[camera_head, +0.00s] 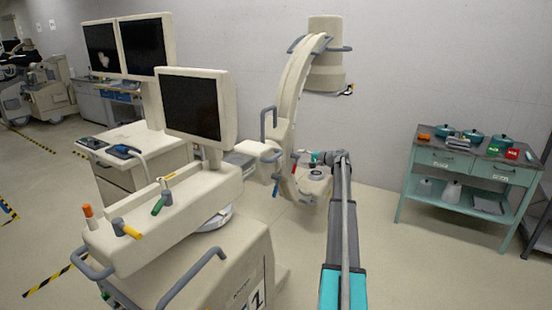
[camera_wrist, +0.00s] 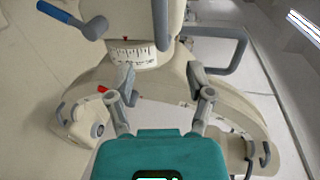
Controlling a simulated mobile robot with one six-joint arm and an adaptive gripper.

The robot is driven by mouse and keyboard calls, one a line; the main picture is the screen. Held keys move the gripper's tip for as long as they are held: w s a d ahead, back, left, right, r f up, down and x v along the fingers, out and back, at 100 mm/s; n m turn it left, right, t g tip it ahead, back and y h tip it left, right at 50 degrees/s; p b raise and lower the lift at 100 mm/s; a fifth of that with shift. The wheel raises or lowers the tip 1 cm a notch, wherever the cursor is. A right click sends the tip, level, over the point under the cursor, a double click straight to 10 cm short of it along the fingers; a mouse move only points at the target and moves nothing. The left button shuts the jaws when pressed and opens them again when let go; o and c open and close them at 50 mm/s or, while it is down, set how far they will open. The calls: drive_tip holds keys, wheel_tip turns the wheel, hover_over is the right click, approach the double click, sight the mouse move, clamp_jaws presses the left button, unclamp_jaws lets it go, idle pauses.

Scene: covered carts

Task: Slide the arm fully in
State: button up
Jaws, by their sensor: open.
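The C-arm machine's cream arm carries a large curved C (camera_head: 298,80) near the wall, with a drum-shaped head (camera_head: 326,60) at its top. In the wrist view a white scale with dark marks (camera_wrist: 133,55) lies on the cream arm housing (camera_wrist: 160,82). A lever with a blue grip (camera_wrist: 58,12) sticks out at upper left; a blue grip (camera_head: 276,189) also shows in the head view. My gripper (camera_wrist: 160,70) is open and empty, its two fingers spread over the housing near the scale. Contact cannot be told. In the head view my gripper (camera_head: 305,158) is small beside the C.
The cart body (camera_head: 165,225) with coloured levers and a monitor (camera_head: 190,105) stands left of my arm. A grey loop handle (camera_wrist: 240,50) is right of the fingers. A teal side table (camera_head: 465,170) stands at right. Floor between it and my arm is clear.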

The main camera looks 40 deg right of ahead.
sight(279, 157)
drive_tip(key=shift+b+x, duration=1.35)
drive_tip(key=shift+x, duration=5.45)
drive_tip(key=shift+c, duration=0.2)
clamp_jaws()
